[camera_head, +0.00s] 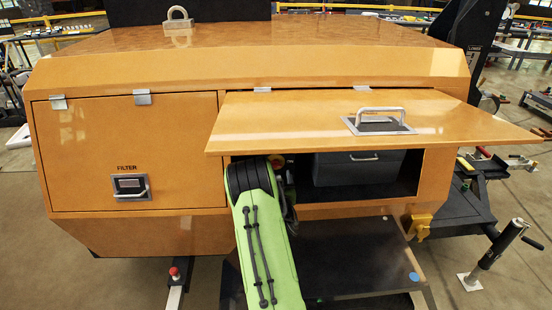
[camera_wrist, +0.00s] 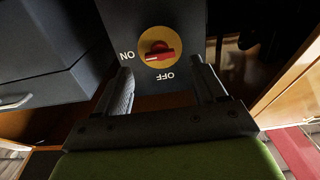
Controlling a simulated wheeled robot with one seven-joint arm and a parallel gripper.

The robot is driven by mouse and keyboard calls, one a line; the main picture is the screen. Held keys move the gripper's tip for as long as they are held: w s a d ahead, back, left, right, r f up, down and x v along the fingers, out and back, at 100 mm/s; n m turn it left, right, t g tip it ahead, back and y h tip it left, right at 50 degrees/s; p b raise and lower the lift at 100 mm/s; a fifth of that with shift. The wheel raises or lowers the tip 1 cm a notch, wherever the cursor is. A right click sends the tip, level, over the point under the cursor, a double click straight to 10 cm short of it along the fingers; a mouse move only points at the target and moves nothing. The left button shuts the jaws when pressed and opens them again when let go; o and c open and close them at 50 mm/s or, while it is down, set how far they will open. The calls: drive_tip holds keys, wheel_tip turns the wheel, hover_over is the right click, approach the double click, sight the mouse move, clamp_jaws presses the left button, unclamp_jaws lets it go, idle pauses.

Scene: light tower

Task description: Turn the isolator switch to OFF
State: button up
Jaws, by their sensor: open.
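The isolator switch (camera_wrist: 159,48) shows in the wrist view as a red handle on a yellow disc, set on a dark plate. The handle lies crosswise, with its white mark at the left end, on the side of the ON label (camera_wrist: 127,56). The OFF label (camera_wrist: 168,76) is below the disc in this view. My gripper (camera_wrist: 163,66) is open and empty, its two dark fingers apart on either side of the OFF label, just short of the handle. In the head view my green arm reaches into the open compartment, and my gripper is mostly hidden there.
The raised orange hatch (camera_head: 300,118) hangs over the compartment opening. A dark grey box (camera_head: 345,172) with a handle stands inside, right of my arm; it is at the left in the wrist view (camera_wrist: 40,65). A closed FILTER door (camera_head: 80,150) is at the left.

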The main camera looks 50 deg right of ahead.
sight(276, 167)
drive_tip(key=p+x, duration=0.1)
drive_tip(key=x, duration=0.4)
drive_tip(key=c, duration=1.1)
drive_tip(key=shift+o, duration=0.2)
